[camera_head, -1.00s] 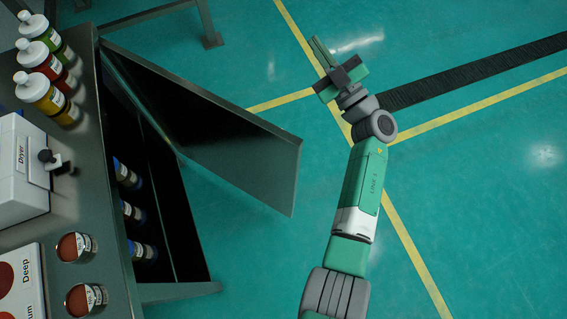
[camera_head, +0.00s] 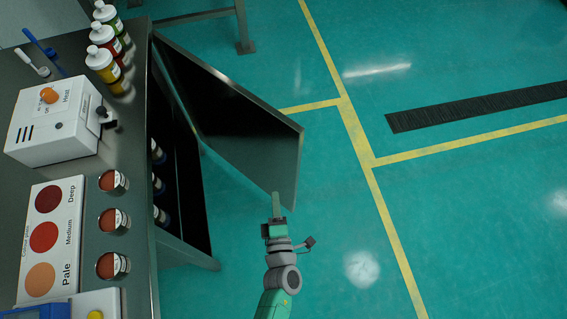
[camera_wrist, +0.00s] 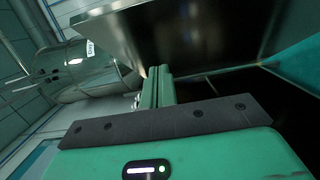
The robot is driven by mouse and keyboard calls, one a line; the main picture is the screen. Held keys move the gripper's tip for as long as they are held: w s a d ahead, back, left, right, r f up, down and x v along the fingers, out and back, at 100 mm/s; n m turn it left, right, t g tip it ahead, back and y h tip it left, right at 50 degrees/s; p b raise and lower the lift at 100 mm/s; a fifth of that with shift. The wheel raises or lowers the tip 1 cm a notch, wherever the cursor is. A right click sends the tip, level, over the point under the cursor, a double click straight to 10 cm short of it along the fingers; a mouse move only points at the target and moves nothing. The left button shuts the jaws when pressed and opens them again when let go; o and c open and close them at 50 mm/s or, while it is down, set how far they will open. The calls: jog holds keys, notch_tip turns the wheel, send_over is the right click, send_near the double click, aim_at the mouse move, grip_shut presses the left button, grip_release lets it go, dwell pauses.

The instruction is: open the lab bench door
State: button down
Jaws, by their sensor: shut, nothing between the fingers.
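The lab bench door (camera_head: 245,135) is a dark panel hinged at the far part of the bench. It stands swung well out from the bench front over the floor. My gripper (camera_head: 276,196) is at the door's free lower corner, with its fingers together and nothing between them. The fingertips overlap the door's edge in the head view; I cannot tell whether they touch it. In the wrist view the closed green fingers (camera_wrist: 158,85) point toward the door's dark panel (camera_wrist: 185,40). The open cabinet (camera_head: 180,170) shows several dark containers inside.
The bench top (camera_head: 135,250) carries a white heater box (camera_head: 55,125), several sauce bottles (camera_head: 104,65), several red-brown jars (camera_head: 113,220) and a colour chart (camera_head: 50,235).

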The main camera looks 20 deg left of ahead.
jog(key=b, duration=0.4)
send_near(281, 149)
jog(key=w+a, duration=0.1)
jog(key=a, duration=0.3)
jog(key=w, duration=0.1)
jog(key=w+b, duration=0.1)
jog(key=w, duration=0.1)
jog(key=shift+w+d, duration=0.35)
jog(key=shift+w, duration=0.25)
jog(key=shift+d, duration=0.15)
